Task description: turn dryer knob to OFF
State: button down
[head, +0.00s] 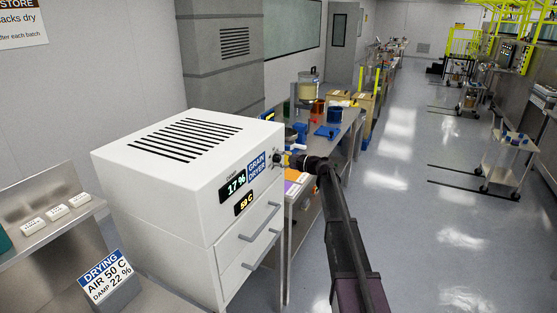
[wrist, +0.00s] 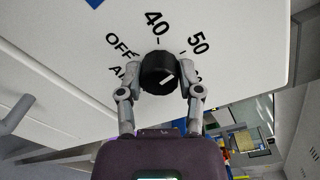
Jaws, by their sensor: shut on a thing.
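The grain dryer (head: 190,160) is a white box with two drawers, a blue GRAIN DRYER label and displays reading 17 % and about 53 C. Its round black knob (wrist: 157,66) shows in the wrist view, with printed marks OFF, a partly hidden A-word, 40, 50 and one mostly covered mark at right. The knob's white line lies on its lower right part, slanting up to the right; I cannot tell exactly which mark it points to. My gripper (wrist: 160,82) is shut on the knob, one finger on each side. In the head view my gripper (head: 292,160) reaches the dryer's upper right front.
Two drawer handles (head: 260,222) stick out below the knob. A bench (head: 345,130) with tubs and boxes stands behind the dryer. A DRYING sign (head: 107,281) reads AIR 50 C, DAMP 22 %. The floor (head: 430,220) to the right is clear, with a cart (head: 505,160) beyond.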

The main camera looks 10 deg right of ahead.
jog(key=n, duration=0.5)
jog(key=shift+w+t, duration=0.15)
jog(key=shift+t, duration=0.15)
jog(key=n, duration=0.5)
jog(key=shift+h, duration=0.3)
jog(key=n, duration=0.5)
jog(key=shift+n+b, duration=0.3)
jog(key=shift+n, duration=0.1)
jog(key=n, duration=0.5)
jog(key=shift+t, duration=0.4)
jog(key=shift+c, duration=1.3)
grip_release()
jog(key=shift+f, duration=0.1)
